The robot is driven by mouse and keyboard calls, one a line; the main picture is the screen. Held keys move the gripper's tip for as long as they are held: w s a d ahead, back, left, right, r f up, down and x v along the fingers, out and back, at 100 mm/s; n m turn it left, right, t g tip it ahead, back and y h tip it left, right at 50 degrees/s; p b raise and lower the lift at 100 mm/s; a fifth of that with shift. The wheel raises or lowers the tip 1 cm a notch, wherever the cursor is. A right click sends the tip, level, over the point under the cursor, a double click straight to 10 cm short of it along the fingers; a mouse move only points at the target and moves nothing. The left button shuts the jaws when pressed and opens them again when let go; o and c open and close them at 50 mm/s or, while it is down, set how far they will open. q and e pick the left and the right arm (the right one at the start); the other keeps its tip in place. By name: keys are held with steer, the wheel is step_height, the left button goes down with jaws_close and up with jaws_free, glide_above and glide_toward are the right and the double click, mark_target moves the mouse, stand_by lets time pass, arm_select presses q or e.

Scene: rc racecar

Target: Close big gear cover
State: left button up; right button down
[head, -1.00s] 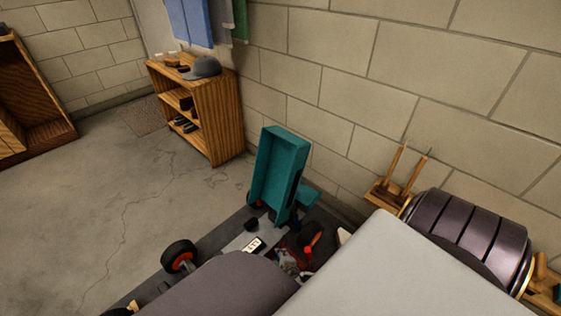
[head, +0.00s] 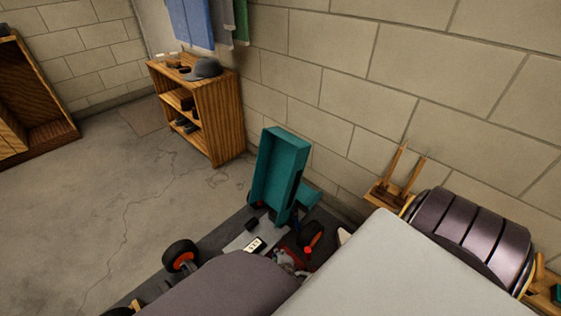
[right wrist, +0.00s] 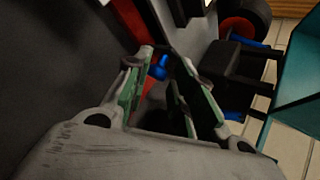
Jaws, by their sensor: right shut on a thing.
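The racecar stands below the wall, with its dark chassis (head: 218,238) partly hidden by my own arm. A teal shell (head: 279,170) stands tilted up at its far end; a teal panel also shows at the right of the right wrist view (right wrist: 303,88). Red, black and metal parts (head: 288,256) lie in the open middle. My right gripper (right wrist: 165,62) is low among the car's parts, its fingers close together around a dark part I cannot clearly identify. A small blue piece (right wrist: 158,69) shows between the fingertips. I cannot pick out the big gear cover with certainty. My left gripper is not in view.
A black wheel with an orange-red hub (head: 181,257) is at the car's near left. A wooden shelf (head: 222,122) with a grey cap (head: 204,68) stands by the block wall. Wooden pegs (head: 396,178) are beside the wall at right. The concrete floor (head: 110,190) at left is clear.

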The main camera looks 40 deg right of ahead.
mark_target(273, 254)
steer(key=shift+w+a+f+m+g+h+p, duration=0.2)
steer(key=shift+w+a+m+g+h, duration=0.15)
steer(key=shift+w+a+m+h, duration=0.3)
steer(key=shift+w+a+f+m+g+h+p, duration=0.1)
steer(key=shift+w+a+m+g+h+p, duration=0.1)
steer(key=shift+w+a+m+g+h, duration=0.4)
steer(key=shift+s+d+m+t+y, duration=0.15)
steer(key=shift+d+m+t+y, duration=0.1)
steer(key=c, duration=1.3)
jaws_free()
steer(key=shift+w+d, duration=0.1)
steer(key=shift+w, duration=0.1)
steer(key=shift+r, duration=0.15)
steer(key=shift+r, duration=0.15)
steer(key=v, duration=1.1)
steer(key=shift+s+a, duration=0.2)
steer(key=shift+s, duration=0.05)
steer(key=shift+r, duration=0.1)
